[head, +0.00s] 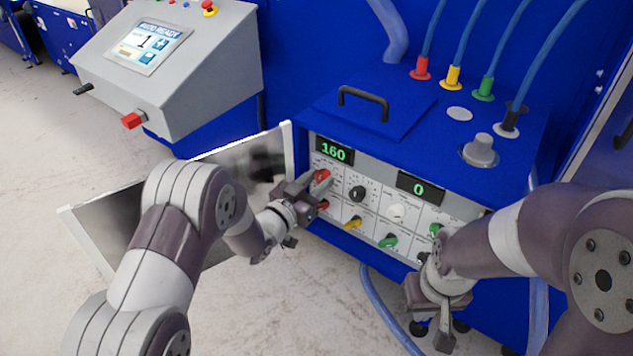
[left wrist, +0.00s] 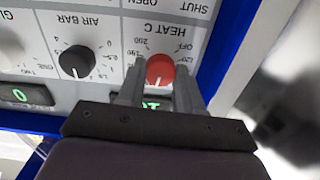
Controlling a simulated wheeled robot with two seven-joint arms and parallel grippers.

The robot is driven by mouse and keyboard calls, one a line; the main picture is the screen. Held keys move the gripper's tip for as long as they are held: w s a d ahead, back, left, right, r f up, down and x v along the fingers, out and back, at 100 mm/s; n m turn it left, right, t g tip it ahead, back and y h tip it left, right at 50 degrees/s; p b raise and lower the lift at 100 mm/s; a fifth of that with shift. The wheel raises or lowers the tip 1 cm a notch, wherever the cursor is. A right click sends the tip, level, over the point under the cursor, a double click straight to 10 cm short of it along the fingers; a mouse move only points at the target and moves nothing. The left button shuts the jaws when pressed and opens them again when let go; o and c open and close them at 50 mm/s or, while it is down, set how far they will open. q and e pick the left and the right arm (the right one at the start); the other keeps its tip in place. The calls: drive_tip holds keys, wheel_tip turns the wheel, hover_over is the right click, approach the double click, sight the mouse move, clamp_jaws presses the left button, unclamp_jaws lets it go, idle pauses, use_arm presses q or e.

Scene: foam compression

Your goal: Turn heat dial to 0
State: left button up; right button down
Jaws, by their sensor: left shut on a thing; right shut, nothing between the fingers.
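The red heat dial (head: 322,175) is at the upper left of the blue machine's front panel, under a green display (head: 333,151) reading 160. In the left wrist view the same red dial (left wrist: 160,68) appears upside down, with the label HEAT C and OFF and 200 on its scale. A white pointer mark shows on its face. My left gripper (head: 313,181) is shut on the red dial, with one finger on each side. My right gripper (head: 440,312) is shut and empty, low in front of the panel's right part.
Yellow (head: 353,223) and green (head: 388,240) knobs sit lower on the panel. An open panel door (head: 265,150) stands left of the machine. A grey console (head: 190,75) is behind.

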use_arm(q)
drive_tip(key=n, duration=1)
drive_tip(key=shift+n, duration=0.3)
drive_tip(key=n+p, duration=0.1)
drive_tip(key=n, duration=0.7)
drive_tip(key=shift+f+p, duration=0.1)
drive_tip(key=shift+p, duration=0.25)
drive_tip(key=n+p, duration=0.1)
drive_tip(key=n, duration=0.2)
drive_tip(key=shift+n, duration=0.4)
drive_tip(key=n+p, duration=0.1)
drive_tip(key=n, duration=0.5)
drive_tip(key=shift+f, duration=0.1)
drive_tip(key=shift+n, duration=0.3)
